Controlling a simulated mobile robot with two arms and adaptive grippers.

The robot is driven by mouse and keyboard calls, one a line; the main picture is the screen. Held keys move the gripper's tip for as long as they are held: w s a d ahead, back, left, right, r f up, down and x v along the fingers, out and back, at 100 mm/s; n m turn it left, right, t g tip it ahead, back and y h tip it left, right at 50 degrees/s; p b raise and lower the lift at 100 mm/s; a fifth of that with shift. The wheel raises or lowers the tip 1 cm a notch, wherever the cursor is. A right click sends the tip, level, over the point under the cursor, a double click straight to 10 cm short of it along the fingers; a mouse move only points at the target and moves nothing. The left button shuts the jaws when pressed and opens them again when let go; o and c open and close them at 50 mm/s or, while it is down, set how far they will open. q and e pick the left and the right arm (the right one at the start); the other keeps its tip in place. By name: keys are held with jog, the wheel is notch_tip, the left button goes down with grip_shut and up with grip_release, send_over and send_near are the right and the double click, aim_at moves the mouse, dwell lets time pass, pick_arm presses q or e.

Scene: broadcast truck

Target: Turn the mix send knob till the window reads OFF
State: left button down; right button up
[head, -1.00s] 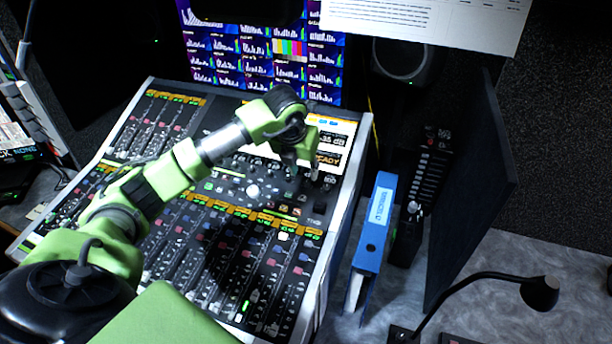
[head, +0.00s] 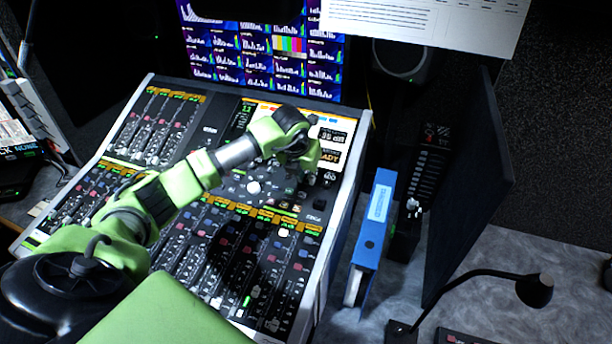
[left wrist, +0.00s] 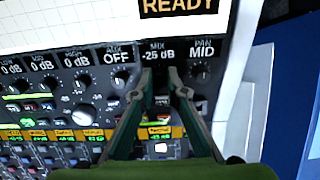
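The mixing console (head: 222,112) fills the middle of the head view. In the left wrist view, the MIX window (left wrist: 157,55) reads -25 dB. The mix send knob (left wrist: 161,76) sits below it, dark and mostly hidden between my fingertips. My left gripper (left wrist: 161,80) has a finger on each side of the knob, with a gap about one knob wide, so it looks shut on it. In the head view the left gripper (head: 306,170) is over the console's upper right and hides the knob. My right gripper is not in view.
The AUX window (left wrist: 115,57) reads OFF and the PAN window (left wrist: 201,49) reads MID, with knobs close on both sides. A READY display (left wrist: 178,5) is above. A blue binder (head: 374,222) and a desk lamp (head: 535,290) stand right of the console.

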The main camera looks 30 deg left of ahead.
pick_arm(q)
jog(key=shift+a+f+n+b, duration=0.1)
jog(key=shift+n+b, duration=0.8)
jog(key=shift+n, duration=0.2)
jog(key=n+b, duration=0.2)
jog(key=n, duration=0.1)
jog(key=n+b, duration=0.2)
jog(key=n, duration=0.1)
jog(key=shift+n, duration=0.4)
jog(key=shift+n+b, duration=0.8)
jog(key=shift+n, duration=0.6)
jog(key=shift+r, duration=0.2)
jog(key=c, duration=2)
grip_release()
jog(key=shift+a, duration=0.1)
